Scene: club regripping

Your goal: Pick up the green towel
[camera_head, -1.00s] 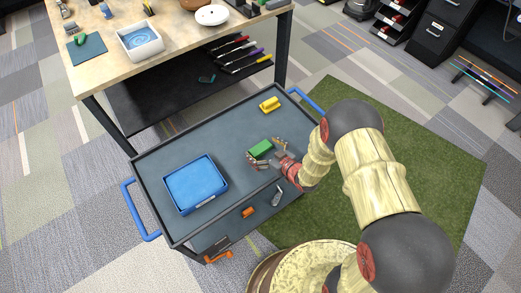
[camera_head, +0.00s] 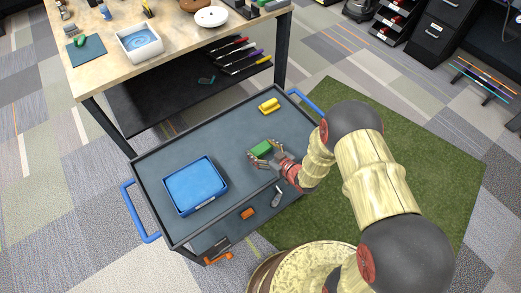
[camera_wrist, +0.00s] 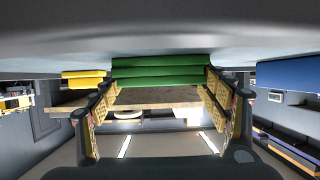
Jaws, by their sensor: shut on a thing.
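The green towel (camera_head: 262,149) is a small folded block on the top of the grey cart. In the wrist view the towel (camera_wrist: 160,71) spans the gap between my fingertips, with its folded layers showing. My gripper (camera_head: 265,154) is shut on the towel, one finger at each end of it. The fingers (camera_wrist: 160,88) also show in the wrist view, touching or very close to the towel's ends. I cannot tell whether the towel is lifted off the cart top.
A blue bin (camera_head: 194,184) stands at the cart's left. A yellow towel (camera_head: 269,106) lies near the cart's far right edge; it also shows in the wrist view (camera_wrist: 84,79). A wooden workbench (camera_head: 110,65) with a white basin (camera_head: 139,42) stands behind. The cart top between bin and towel is clear.

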